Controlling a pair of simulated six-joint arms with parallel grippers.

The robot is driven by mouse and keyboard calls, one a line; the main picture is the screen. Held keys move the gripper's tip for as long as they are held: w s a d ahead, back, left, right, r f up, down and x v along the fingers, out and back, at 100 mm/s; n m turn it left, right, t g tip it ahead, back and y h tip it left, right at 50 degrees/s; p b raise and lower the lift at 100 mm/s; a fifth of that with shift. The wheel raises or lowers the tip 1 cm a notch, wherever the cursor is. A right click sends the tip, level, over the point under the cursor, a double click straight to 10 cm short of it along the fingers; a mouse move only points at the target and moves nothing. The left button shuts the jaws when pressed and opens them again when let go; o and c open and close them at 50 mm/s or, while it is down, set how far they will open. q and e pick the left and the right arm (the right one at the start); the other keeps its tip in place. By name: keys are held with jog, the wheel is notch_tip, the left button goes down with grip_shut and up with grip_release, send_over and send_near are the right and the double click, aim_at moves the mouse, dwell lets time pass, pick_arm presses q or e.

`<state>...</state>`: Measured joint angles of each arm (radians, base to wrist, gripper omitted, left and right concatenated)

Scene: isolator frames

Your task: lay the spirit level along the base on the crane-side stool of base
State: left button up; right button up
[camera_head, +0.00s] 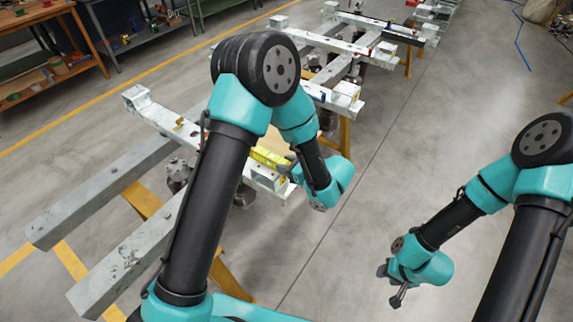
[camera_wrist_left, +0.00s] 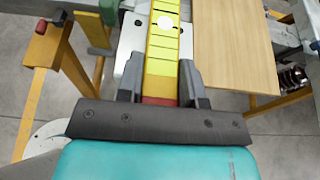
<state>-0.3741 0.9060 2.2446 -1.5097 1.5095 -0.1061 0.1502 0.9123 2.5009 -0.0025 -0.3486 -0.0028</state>
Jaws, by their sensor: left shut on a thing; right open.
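The yellow spirit level (camera_head: 268,157) lies over the near, right-hand end of the white base (camera_head: 155,112), by its end stool (camera_head: 268,181). My left gripper (camera_head: 288,167) is shut on the level near one end. In the left wrist view the level (camera_wrist_left: 163,62) runs away from me between the two fingers of my left gripper (camera_wrist_left: 161,82), with a red end close to the palm. A white plate (camera_wrist_left: 131,45) shows below it; whether the level touches it I cannot tell. My right gripper (camera_head: 395,290) is open and empty above bare floor.
Grey beams (camera_head: 105,190) on yellow trestles (camera_head: 145,199) bear the base. A wooden board (camera_wrist_left: 235,45) lies right of the level in the wrist view. More white frames (camera_head: 350,45) stand behind, and workbenches (camera_head: 45,60) at back left. The floor on the right is mostly clear.

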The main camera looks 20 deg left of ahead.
pick_arm(q)
jog(key=o, duration=1)
jog(key=shift+f, duration=0.1)
jog(key=shift+o, duration=0.2)
jog(key=v, duration=1.2)
